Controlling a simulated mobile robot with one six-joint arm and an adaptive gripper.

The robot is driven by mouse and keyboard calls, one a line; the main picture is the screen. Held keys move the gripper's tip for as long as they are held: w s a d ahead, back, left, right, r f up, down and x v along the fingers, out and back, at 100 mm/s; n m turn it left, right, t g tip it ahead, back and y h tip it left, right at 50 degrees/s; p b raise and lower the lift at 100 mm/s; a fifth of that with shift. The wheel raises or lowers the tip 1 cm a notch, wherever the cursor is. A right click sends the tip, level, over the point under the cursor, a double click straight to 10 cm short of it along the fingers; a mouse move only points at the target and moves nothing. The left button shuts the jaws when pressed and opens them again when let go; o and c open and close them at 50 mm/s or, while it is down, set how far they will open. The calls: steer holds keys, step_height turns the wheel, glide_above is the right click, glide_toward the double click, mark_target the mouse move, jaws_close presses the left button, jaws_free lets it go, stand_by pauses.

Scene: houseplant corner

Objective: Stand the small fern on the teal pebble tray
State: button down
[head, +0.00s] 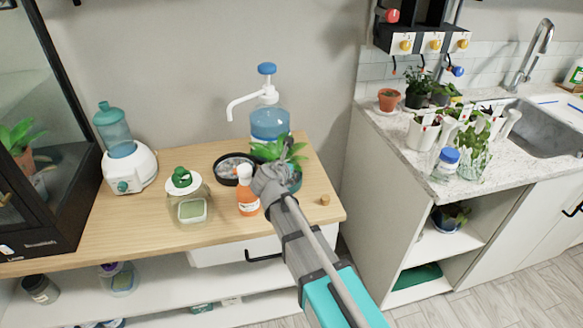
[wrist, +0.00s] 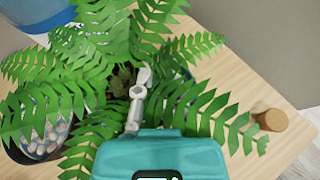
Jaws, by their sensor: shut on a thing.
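The small fern (head: 270,151) is at the back right of the wooden counter, in front of the blue water jug. It fills the wrist view with its fronds (wrist: 95,75), and dark soil shows at its middle. My gripper (head: 287,160) reaches in over it from the front; in the wrist view, its grey finger (wrist: 138,95) is at the fern's centre, shut on it. The fronds hide most of the pot. A teal rounded surface (head: 295,183) shows just below the fern; I cannot tell whether it is pot or tray.
A dark-rimmed round dish of pebbles (head: 221,171) sits left of the fern. An orange bottle (head: 247,196) stands close in front, and a glass jar (head: 190,207) farther left. A cork (head: 324,200) lies near the right edge. The water jug (head: 270,122) stands behind.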

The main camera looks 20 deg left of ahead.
steer(key=shift+f, duration=0.2)
steer(key=c, duration=0.7)
jaws_free()
steer(key=shift+r, duration=0.1)
steer(key=shift+c, duration=0.2)
steer(key=shift+r, duration=0.1)
steer(key=shift+s+r, duration=0.1)
steer(key=shift+r, duration=0.05)
steer(key=p+v, duration=0.4)
steer(key=v, duration=0.7)
steer(key=shift+s+p, duration=0.4)
steer(key=shift+r, duration=0.1)
steer(key=shift+d, duration=0.15)
